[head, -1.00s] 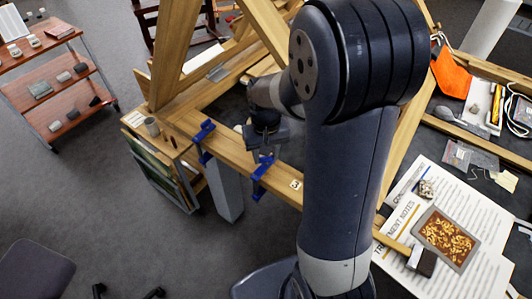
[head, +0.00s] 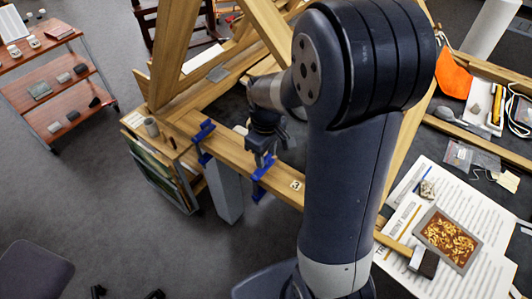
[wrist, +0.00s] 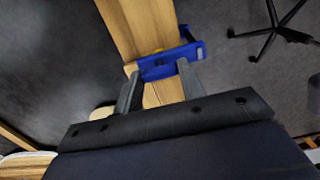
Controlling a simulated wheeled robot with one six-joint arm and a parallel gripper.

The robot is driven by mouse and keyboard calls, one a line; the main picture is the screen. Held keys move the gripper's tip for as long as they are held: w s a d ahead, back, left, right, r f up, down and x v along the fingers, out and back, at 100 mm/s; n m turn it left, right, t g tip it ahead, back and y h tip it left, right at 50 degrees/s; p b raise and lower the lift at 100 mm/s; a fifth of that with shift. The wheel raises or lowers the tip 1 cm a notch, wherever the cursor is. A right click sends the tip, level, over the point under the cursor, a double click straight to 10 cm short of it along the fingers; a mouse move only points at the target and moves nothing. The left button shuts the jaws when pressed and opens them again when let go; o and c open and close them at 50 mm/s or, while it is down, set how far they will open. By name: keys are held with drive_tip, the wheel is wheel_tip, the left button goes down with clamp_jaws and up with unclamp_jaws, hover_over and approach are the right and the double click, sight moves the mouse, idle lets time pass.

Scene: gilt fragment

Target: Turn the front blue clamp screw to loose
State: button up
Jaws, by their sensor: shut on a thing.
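The front blue clamp (head: 261,180) sits on the long wooden beam (head: 237,157); it also shows in the wrist view (wrist: 170,63). My gripper (head: 262,158) is at its upper end in the head view. In the wrist view my gripper (wrist: 160,79) has a finger on each side of the clamp's near part, over the beam, and is shut on the clamp. The screw itself is not clearly visible between the fingers. A second blue clamp (head: 204,138) grips the same beam farther left.
A small numbered tag (head: 297,186) lies on the beam right of the front clamp. Upright timbers (head: 176,50) rise behind. A mallet (head: 425,262) and papers lie at right. Open floor is at left.

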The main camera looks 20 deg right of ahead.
sight(266, 157)
idle(0.5)
drive_tip(key=o, duration=1)
wheel_tip(266, 157, up, 11)
drive_tip(key=shift+f, duration=0.2)
wheel_tip(266, 157, down, 11)
drive_tip(key=shift+r, duration=0.2)
idle(0.4)
idle(0.3)
